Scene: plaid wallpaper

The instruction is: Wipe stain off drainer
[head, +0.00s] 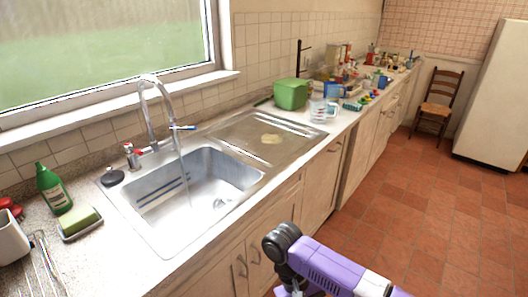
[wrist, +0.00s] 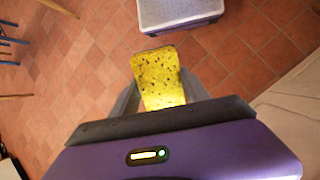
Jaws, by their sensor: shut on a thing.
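The drainer (head: 240,133) is the flat metal board to the right of the sink. A pale yellowish stain (head: 271,139) lies on its right part. My gripper (wrist: 158,95) is shut on a yellow speckled sponge (wrist: 158,72) in the wrist view, held above the tiled floor. In the head view my purple arm is low in front of the counter, below and apart from the drainer. The gripper's fingers and the sponge are not clearly visible there.
Water runs from the tap (head: 151,110) into the sink (head: 190,195). A green box (head: 291,94) and a clear container (head: 322,110) stand by the drainer's far end. A green bottle (head: 54,190) and a sponge on a dish (head: 80,222) are at left. The floor is open at right.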

